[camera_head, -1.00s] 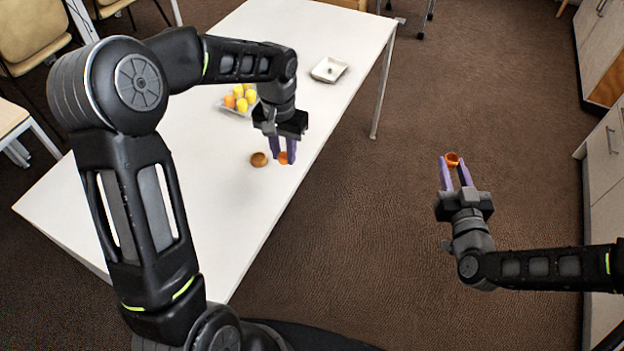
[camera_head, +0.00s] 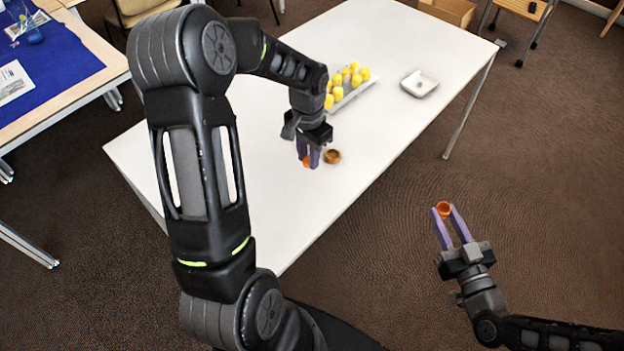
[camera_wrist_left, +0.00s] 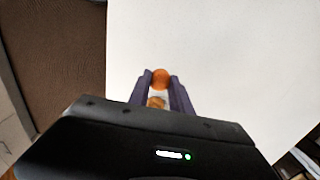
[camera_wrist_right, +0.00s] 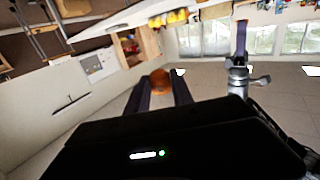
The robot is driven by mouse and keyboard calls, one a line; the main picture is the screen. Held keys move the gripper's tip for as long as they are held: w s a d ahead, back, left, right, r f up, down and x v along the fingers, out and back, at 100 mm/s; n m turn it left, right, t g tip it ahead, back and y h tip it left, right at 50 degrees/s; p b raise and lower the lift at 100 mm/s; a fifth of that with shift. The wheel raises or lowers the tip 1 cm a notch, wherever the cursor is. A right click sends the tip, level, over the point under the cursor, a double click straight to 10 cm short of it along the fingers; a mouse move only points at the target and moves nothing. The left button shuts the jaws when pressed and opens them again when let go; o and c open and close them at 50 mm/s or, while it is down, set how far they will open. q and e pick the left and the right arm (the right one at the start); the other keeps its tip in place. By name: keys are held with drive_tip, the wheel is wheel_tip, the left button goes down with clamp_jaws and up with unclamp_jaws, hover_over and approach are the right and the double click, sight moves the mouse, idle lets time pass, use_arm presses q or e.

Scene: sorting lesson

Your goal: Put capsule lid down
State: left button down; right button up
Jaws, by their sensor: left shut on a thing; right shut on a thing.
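My left gripper (camera_head: 308,160) is shut on an orange capsule part (camera_head: 306,162) low over the white table (camera_head: 250,190); contact with the table top cannot be told. In the left wrist view this orange part (camera_wrist_left: 160,77) sits between the purple fingertips. A small round brown bowl-like piece (camera_head: 332,157) is just right of the left fingers on the table. My right gripper (camera_head: 443,212) is shut on a hollow orange capsule part (camera_head: 443,209), held in the air off the table's right side. It shows as a round orange piece (camera_wrist_right: 160,80) in the right wrist view. Which part is the lid cannot be told.
A tray (camera_head: 357,94) with several yellow pieces stands beyond the left gripper, partly hidden by the arm. A small white dish (camera_head: 419,84) lies near the far right corner. The table's front and right part is clear. A blue-covered table (camera_head: 60,60) is at far left.

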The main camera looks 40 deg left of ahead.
use_arm(q)
hover_over(309, 184)
wheel_tip(309, 184, down, 5)
drive_tip(key=shift+f+p, duration=0.1)
drive_tip(key=shift+p, duration=0.2)
drive_tip(key=shift+f+p, duration=0.3)
drive_tip(key=shift+f, duration=1.55)
